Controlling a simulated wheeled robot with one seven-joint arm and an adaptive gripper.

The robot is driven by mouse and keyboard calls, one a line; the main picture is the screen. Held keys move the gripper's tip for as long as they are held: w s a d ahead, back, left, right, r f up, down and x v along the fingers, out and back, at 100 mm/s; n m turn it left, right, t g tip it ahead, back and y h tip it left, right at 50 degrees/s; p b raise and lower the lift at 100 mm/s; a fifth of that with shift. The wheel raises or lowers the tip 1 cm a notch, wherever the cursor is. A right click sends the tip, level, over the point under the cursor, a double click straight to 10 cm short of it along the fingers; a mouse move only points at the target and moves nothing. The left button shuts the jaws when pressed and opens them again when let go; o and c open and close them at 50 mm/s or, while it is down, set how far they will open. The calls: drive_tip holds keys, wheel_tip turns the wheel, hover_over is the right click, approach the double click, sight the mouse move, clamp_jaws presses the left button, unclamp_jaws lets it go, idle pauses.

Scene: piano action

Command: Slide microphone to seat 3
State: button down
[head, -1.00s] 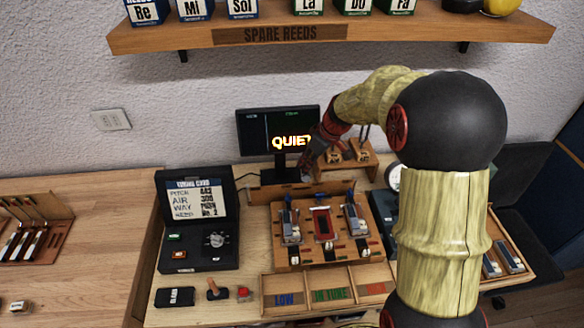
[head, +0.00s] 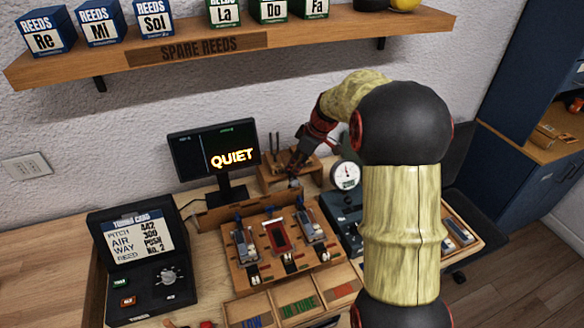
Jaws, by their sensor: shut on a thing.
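My gripper (head: 294,180) reaches down behind the wooden reed block, near the right end of the wooden rail (head: 228,212). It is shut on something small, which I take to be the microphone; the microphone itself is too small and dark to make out. The reed block (head: 262,275) has three seats in a row. The left seat holds a grey reed piece (head: 242,248), the middle shows a red-framed slot (head: 279,236), and the right seat holds another grey reed piece (head: 312,226). My gripper is behind the right seat, seat numbers unreadable.
A monitor (head: 213,152) reading QUIET stands left of my gripper. A small wooden rack (head: 272,180) is close behind it, and a round gauge (head: 346,175) is to the right. A tuning card case (head: 140,262) and LOW / IN TUNE trays (head: 258,307) lie in front.

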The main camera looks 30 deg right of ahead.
drive_tip(key=shift+d, duration=0.2)
drive_tip(key=c, duration=1.8)
unclamp_jaws()
drive_tip(key=shift+d, duration=0.15)
drive_tip(key=shift+c, duration=0.2)
drive_tip(key=shift+o, duration=0.5)
drive_tip(key=shift+o, duration=0.3)
drive_tip(key=v, duration=1.2)
drive_tip(key=shift+s+f, duration=0.1)
